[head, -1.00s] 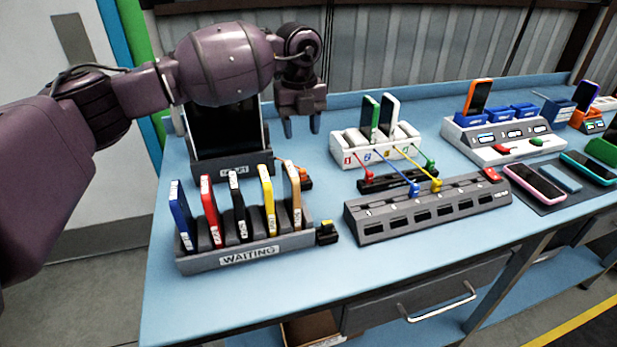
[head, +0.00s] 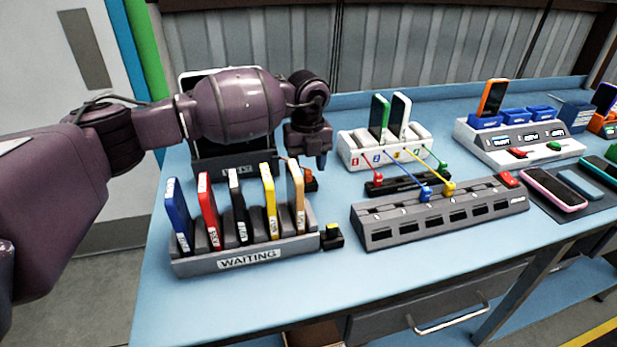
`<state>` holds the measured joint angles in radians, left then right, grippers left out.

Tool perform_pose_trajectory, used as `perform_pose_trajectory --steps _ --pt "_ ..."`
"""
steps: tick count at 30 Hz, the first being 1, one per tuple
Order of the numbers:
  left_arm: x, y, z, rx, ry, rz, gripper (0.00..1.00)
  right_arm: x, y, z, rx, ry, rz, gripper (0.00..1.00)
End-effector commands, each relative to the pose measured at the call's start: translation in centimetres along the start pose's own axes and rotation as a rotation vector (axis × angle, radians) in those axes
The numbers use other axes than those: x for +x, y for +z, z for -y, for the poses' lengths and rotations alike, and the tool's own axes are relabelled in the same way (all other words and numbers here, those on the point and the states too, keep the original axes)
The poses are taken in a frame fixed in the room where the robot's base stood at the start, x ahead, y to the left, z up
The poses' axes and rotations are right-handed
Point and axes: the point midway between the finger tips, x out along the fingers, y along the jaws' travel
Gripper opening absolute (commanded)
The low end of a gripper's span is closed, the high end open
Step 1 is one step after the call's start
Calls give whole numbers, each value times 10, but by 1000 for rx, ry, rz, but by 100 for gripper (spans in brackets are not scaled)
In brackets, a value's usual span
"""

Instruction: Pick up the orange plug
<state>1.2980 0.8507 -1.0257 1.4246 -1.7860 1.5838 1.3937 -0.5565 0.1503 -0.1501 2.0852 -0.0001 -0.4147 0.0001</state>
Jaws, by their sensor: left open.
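The orange plug (head: 309,178) lies on the blue workbench, just right of the dark stand with the upright tablet and behind the WAITING rack. It is small, and the gripper partly hides it. My left gripper (head: 308,161) is open with its fingers pointing down, over or just behind the plug in the picture. I cannot tell whether the fingertips touch it, and nothing shows between them. My right gripper is not in view.
The WAITING rack (head: 246,258) holds several coloured upright cards, with a black and yellow plug (head: 333,237) beside it. A grey multi-slot dock (head: 440,217) and a white charger (head: 376,148) with cables stand to the right. The bench front is clear.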

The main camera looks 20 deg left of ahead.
Motion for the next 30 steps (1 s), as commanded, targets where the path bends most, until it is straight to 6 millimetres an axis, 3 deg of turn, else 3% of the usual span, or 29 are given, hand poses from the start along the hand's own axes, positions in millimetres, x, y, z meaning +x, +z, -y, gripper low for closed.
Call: perform_pose_trajectory --steps 1,4,12,22,30 --pt "13 0 0 0 4 -5 49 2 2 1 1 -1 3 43" --pt "24 0 0 0 2 -5 49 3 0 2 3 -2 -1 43" --pt "26 0 0 0 0 -1 49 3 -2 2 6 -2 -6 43" --pt "26 0 0 0 0 -2 0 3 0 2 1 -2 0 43" --pt "25 0 0 0 0 -1 0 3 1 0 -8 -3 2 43"
